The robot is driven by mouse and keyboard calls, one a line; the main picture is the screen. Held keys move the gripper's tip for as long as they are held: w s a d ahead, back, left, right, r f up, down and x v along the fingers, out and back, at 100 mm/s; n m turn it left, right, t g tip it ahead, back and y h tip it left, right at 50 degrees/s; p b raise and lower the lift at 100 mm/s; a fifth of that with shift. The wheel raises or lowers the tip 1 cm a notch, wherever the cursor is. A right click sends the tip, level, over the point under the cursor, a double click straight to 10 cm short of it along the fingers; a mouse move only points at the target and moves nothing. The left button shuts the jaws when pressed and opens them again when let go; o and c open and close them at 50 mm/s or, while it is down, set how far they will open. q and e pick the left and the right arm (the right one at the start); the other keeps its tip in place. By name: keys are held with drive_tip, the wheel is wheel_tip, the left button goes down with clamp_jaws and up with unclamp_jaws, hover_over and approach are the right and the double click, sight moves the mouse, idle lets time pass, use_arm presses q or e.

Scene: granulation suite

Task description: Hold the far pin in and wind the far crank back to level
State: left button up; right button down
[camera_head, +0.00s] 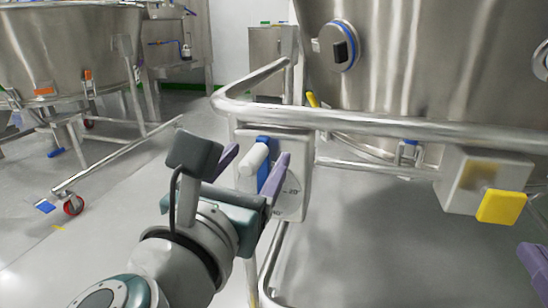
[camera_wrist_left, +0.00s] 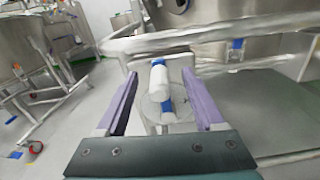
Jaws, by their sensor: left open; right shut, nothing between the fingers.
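The crank has a white cylindrical grip (camera_head: 253,168) and a blue arm (camera_head: 266,163), in front of a grey box with a degree dial (camera_head: 291,200). My left gripper (camera_head: 254,164) is open, its purple fingers to either side of the white grip. In the left wrist view the grip (camera_wrist_left: 159,80) lies between the fingers, with visible gaps. A yellow block (camera_head: 502,206), possibly the pin's head, sticks out of a metal box at the right. My right gripper (camera_head: 537,266) is shut and empty, partly cut off at the right edge, below the yellow block.
Another wheeled vessel (camera_head: 70,50) stands at the left. The floor between them is clear.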

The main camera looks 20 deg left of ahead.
use_arm(q)
drive_tip(key=s, duration=1)
idle(0.4)
